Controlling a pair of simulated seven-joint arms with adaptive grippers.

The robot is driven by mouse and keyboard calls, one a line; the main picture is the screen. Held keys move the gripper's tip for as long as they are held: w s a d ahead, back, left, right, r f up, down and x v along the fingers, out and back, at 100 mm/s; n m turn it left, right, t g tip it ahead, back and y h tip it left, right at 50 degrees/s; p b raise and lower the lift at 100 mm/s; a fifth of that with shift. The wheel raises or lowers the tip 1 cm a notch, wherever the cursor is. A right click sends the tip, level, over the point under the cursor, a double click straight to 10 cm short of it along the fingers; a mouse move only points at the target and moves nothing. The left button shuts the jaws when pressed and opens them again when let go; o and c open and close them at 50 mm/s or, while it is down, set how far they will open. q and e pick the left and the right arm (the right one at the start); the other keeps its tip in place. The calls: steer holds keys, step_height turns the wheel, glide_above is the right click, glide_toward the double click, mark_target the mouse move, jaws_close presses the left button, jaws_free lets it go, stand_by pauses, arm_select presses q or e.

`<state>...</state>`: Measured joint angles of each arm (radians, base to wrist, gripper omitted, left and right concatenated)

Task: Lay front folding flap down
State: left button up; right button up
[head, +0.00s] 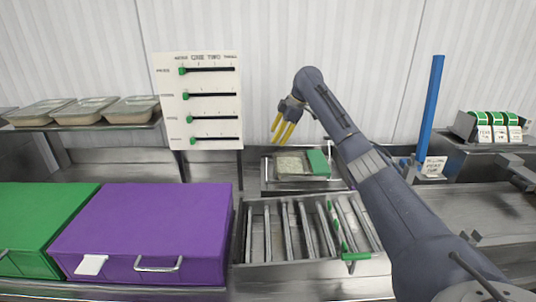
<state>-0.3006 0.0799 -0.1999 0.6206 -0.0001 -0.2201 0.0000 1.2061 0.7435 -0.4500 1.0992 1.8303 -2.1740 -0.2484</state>
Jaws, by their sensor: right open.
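A shallow tray (292,165) of pale, grainy food, which looks like rice, sits on a small metal stand behind the slatted rack. A green panel (318,163) stands at the tray's right side; it may be a flap, but I cannot tell which flap is the front one. My right gripper (282,131) has yellow fingers, which are open and empty. They point down above and behind the tray, apart from it. My left gripper is not in view.
A slatted metal rack (268,240) lies in front of the stand, with a green-edged piece (334,226) at its right. A purple box (150,230) and a green box (30,225) stand left. A slider board (198,100) and a blue post (431,105) rise behind.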

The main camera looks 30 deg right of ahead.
steer(key=x, duration=0.9)
steer(key=shift+w+f, duration=0.15)
steer(key=shift+f, duration=0.2)
jaws_close()
steer(key=shift+a, duration=0.1)
